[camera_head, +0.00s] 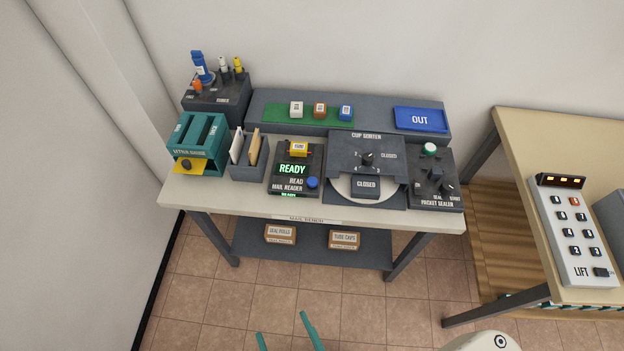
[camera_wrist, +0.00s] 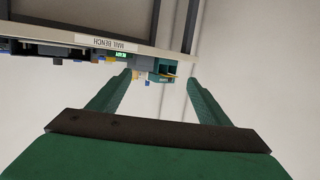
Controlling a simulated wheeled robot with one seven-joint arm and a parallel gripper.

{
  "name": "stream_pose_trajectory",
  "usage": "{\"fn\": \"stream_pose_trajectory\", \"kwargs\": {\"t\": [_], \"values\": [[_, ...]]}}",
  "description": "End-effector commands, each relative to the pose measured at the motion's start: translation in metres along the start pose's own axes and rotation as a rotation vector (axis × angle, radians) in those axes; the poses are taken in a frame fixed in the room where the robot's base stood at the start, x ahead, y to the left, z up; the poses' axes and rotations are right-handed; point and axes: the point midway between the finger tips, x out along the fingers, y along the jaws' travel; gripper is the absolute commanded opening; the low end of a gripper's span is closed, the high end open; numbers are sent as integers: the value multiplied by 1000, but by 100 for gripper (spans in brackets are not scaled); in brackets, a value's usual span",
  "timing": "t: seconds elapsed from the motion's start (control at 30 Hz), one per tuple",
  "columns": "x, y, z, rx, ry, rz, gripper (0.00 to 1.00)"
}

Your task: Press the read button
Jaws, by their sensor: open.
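The mail reader (camera_head: 294,170) is a dark box on the bench, with a green lit "READY" display and a yellow block on top. Its read button (camera_head: 312,182) is a blue round knob beside the word "READ". My gripper (camera_head: 287,328) shows at the bottom of the head view as two teal fingers, apart and empty, well in front of and below the bench. In the wrist view my gripper (camera_wrist: 160,85) is open, with the bench edge beyond its fingertips. The read button cannot be made out clearly in the wrist view.
The mail bench (camera_head: 250,197) also bears a teal letter divider (camera_head: 197,145), a slotted holder (camera_head: 246,165), a cup sorter (camera_head: 367,165) and a packet sealer (camera_head: 436,180). A wooden table with a lift panel (camera_head: 572,235) stands right. Floor before the bench is clear.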

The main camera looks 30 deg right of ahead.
Motion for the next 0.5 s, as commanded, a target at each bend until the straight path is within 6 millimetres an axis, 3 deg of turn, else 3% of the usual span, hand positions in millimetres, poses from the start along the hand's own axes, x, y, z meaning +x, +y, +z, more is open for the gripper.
{"fn": "stream_pose_trajectory", "kwargs": {"t": [0.2, 0.5], "values": [[0, 0, 0, 0, 0, 0, 69], [0, 0, 0, 0, 0, 0, 0]]}}
